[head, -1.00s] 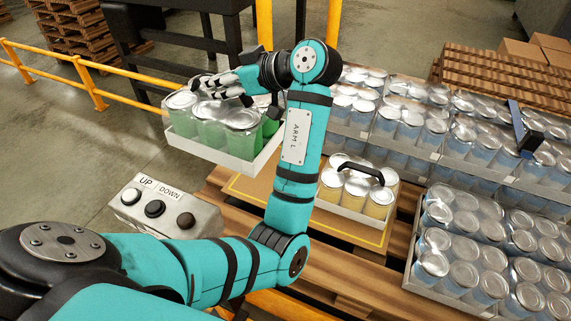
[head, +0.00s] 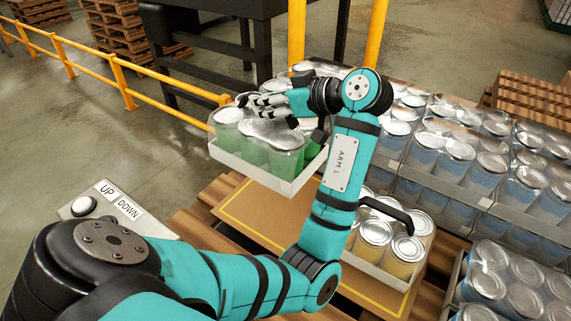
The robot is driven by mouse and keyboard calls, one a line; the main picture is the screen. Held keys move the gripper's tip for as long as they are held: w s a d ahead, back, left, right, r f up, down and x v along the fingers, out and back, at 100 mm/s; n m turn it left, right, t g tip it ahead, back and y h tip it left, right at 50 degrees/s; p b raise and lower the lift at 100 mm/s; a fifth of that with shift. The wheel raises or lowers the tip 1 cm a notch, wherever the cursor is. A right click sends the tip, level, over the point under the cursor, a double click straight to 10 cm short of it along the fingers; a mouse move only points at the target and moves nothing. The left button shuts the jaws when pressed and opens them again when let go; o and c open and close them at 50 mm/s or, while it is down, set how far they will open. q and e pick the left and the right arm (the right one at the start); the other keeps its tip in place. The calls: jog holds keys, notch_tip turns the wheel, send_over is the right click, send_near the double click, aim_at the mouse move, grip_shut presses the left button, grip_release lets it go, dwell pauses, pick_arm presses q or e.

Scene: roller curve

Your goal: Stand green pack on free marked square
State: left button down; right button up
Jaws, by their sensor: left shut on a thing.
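The green pack (head: 285,160), a pale tray of green cans with silver lids, hangs upright in the upper middle of the head view. My left gripper (head: 285,108) is over its top and shut on it; the fingers hide part of the lids and the grip itself. Below the pack is a brown sheet with a yellow outline, the marked square (head: 250,206), partly covered by the pack and my arm. The pack's tray looks raised above the sheet. A yellow pack (head: 385,240) with a dark handle stands at the sheet's right side. My right gripper is not in view.
Blue can packs (head: 455,165) are stacked behind and to the right, with another blue pack (head: 500,285) at lower right. A yellow rail (head: 120,80) and posts stand behind. A button box (head: 100,205) is at lower left. Bare sheet shows left of my forearm.

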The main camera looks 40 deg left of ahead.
pick_arm(q)
jog(key=f+b, duration=0.4)
jog(key=f, duration=0.1)
jog(key=f+b, duration=0.2)
jog(key=shift+w+f, duration=0.35)
jog(key=shift+f+b, duration=0.55)
jog(key=shift+b, duration=0.05)
notch_tip(320, 180, down, 10)
jog(key=c, duration=1.1)
grip_release()
jog(key=shift+f, duration=0.15)
jog(key=shift+c, duration=0.2)
